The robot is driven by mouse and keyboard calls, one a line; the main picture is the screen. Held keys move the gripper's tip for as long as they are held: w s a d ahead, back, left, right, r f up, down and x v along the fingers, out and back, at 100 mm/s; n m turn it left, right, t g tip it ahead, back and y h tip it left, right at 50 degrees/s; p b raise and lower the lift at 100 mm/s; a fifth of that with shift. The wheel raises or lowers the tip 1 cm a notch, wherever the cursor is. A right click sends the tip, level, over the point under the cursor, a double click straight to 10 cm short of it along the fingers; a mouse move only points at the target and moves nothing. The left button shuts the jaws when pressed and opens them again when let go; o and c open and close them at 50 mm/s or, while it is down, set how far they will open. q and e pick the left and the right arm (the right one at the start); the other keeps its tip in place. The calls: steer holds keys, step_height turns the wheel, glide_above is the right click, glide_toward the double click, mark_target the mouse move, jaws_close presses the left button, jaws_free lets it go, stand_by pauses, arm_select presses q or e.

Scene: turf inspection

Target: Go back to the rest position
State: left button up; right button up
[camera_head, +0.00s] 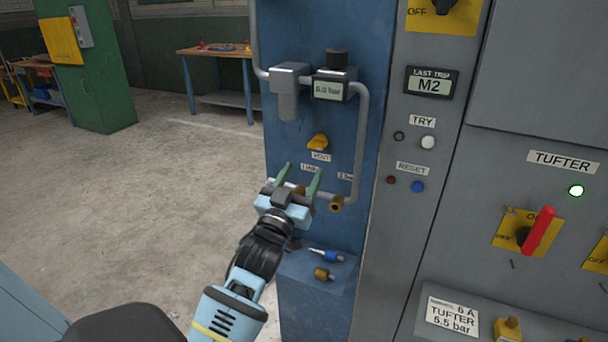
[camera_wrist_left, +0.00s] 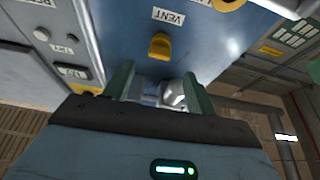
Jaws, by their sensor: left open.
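My left gripper (camera_head: 298,181) is open, its two green fingers pointing up in front of the blue panel (camera_head: 290,228). It also shows in the left wrist view (camera_wrist_left: 160,85), with nothing held between the fingers. In the head view the yellow vent knob (camera_head: 318,142) is just above the fingertips, apart from them in the picture. In the left wrist view the knob (camera_wrist_left: 160,46) is beyond the fingers, under the VENT label (camera_wrist_left: 169,16). The lower pipe end behind the gripper is partly hidden. My right gripper is not in view.
A grey pipe (camera_head: 362,140) runs down the panel. The grey cabinet (camera_head: 500,180) with a red switch handle (camera_head: 539,231) stands right. Open floor (camera_head: 150,190) lies left.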

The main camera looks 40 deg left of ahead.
arm_select(q)
steer(key=s+d+f+m+g+h+p, duration=0.25)
steer(key=s+d+f, duration=0.35)
steer(key=f, duration=0.5)
steer(key=s+d+f+m+g+h+p, duration=0.1)
steer(key=s+d+f+g+h+p, duration=0.2)
steer(key=s+f, duration=0.65)
steer(key=s+d+f+g+p, duration=0.1)
steer(key=s+d+f+g, duration=0.1)
steer(key=s, duration=0.6)
steer(key=s+d+f+m+g+h+p, duration=0.1)
steer(key=s+d+f+g, duration=0.2)
steer(key=s, duration=0.5)
steer(key=s+d+f+g+h+p, duration=0.1)
steer(key=s+d+f, duration=0.3)
steer(key=s, duration=0.4)
steer(key=shift+f+g, duration=0.75)
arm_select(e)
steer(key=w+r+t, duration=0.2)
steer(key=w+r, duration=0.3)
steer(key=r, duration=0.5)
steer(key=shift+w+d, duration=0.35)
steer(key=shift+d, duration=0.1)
arm_select(q)
steer(key=shift+s+m, duration=0.15)
steer(key=shift+m, duration=0.1)
